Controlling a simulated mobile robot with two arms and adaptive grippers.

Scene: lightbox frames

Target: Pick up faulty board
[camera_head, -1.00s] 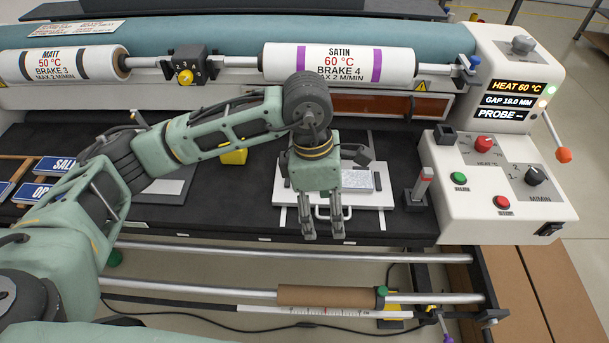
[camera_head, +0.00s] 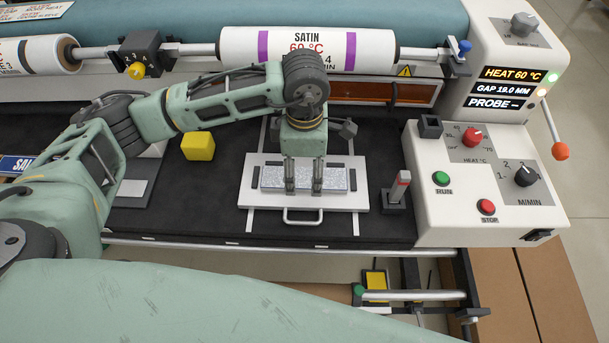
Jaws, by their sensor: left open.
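A grey speckled board (camera_head: 270,178) lies flat on a white plate (camera_head: 336,199) with a front handle and dark side clamps. I cannot tell from its look whether it is the faulty one. My left gripper (camera_head: 303,190) points down over the board, its two fingers open and apart. The fingertips cover part of the board's middle and right. Whether they touch it I cannot tell. My right gripper is not in view.
A yellow block (camera_head: 198,146) sits on the black bed (camera_head: 200,200) left of the plate. A lever post (camera_head: 398,188) and the control panel (camera_head: 460,205) stand close on the right. The satin roll (camera_head: 325,50) spans behind. The bed's front left is clear.

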